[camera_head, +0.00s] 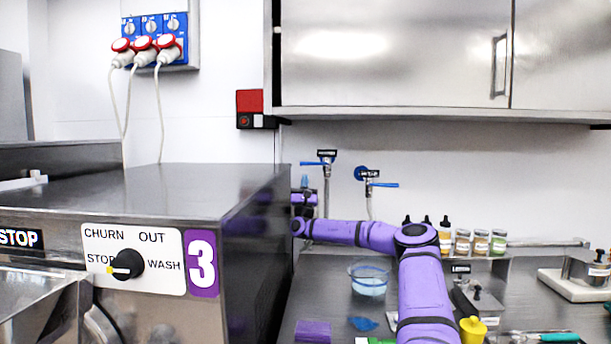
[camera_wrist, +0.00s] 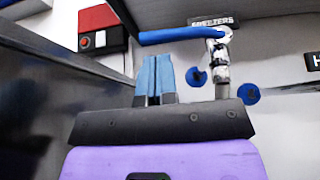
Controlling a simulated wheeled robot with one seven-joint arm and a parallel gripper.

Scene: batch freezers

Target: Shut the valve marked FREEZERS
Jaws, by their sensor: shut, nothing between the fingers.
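The valve marked FREEZERS (camera_wrist: 222,48) is at the upper middle of the wrist view. Its black label (camera_wrist: 213,21) is partly cut by the lever. Its blue lever (camera_wrist: 178,35) points left, roughly level and across the upright pipe. In the head view the same valve (camera_head: 326,158) stands on the back wall, its blue lever (camera_head: 311,163) also pointing left; its label is too small to read there. My gripper (camera_wrist: 156,62) is shut and empty, its blue fingertips just below the lever with a visible gap.
A second valve (camera_head: 368,175) with a blue lever pointing right is close by on the right. Machine 3 (camera_head: 255,225) stands left of my arm. A red switch box (camera_head: 250,105) and wall cupboard (camera_head: 400,55) are above. Bottles, jars and a bowl (camera_head: 369,278) crowd the counter.

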